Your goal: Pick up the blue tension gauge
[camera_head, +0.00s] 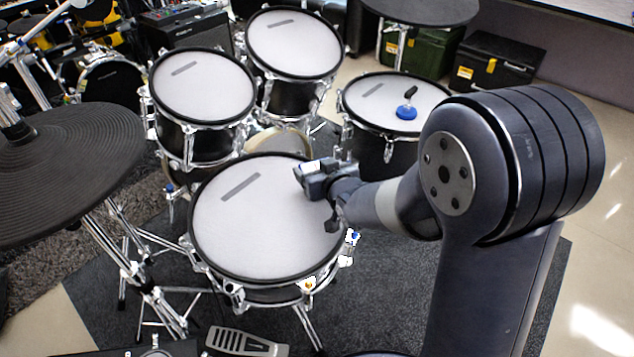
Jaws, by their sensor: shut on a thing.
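The blue tension gauge (406,111) has a round blue base and a black stem leaning up to the right. It rests on the white mesh pad of the right-hand drum (440,92). My gripper (306,177) is well to the left of it and nearer, over the right part of the front drum pad (240,225). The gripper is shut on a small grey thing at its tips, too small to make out. My arm comes in from the right. The gauge shows clear of the arm.
Two more drums (200,85) (294,42) stand behind the front drum. A dark cymbal pad (65,170) is at left, another (420,10) at the top. Metal stands and a pedal (245,342) are low in front. Dark cases (497,60) stand at the back right.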

